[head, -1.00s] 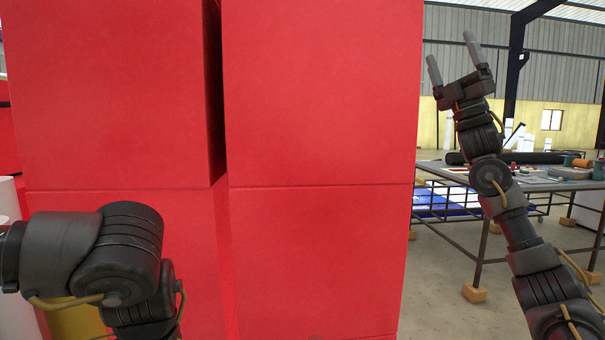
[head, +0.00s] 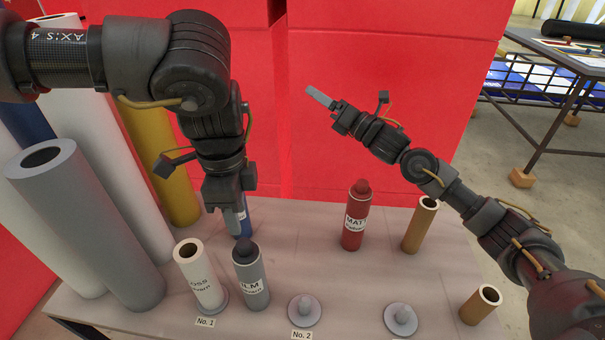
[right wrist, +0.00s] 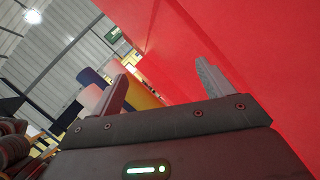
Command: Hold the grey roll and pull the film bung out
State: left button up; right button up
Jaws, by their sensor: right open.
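The short grey roll (head: 252,288), labelled FILM, stands upright on the table with a dark bung (head: 246,248) in its top end. My left gripper (head: 234,222) points down just behind and above the grey roll, in front of a blue roll (head: 246,222) it partly hides. Its fingers overlap in the view, so its opening does not show. My right gripper (head: 321,97) is raised in front of the red boxes, away from the rolls. In the right wrist view its two fingers (right wrist: 160,85) are spread with nothing between them.
A white roll (head: 200,280) stands close left of the grey one. A red roll (head: 354,225) and brown tubes (head: 420,225) stand to the right. Round pegged bases (head: 304,310) sit in front. Tall rolls (head: 85,225) stand left; red boxes (head: 385,90) rise behind the table.

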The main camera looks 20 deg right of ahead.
jog(key=s+a+f+n+g+y, duration=0.1)
jog(key=s+a+f+n+g, duration=0.25)
jog(key=a+f, duration=0.45)
jog(key=n+g+y, duration=0.4)
jog(key=n+g, duration=0.6)
jog(key=n, duration=0.2)
send_near(254, 272)
notch_tip(254, 272, down, 5)
jog(key=w, duration=0.3)
jog(key=x, duration=1)
jog(key=shift+s+a+r, duration=0.1)
jog(key=shift+s+a, duration=0.05)
jog(key=shift+c, duration=0.3)
jog(key=c, duration=1.2)
jog(key=o, duration=0.6)
jog(key=c, duration=0.5)
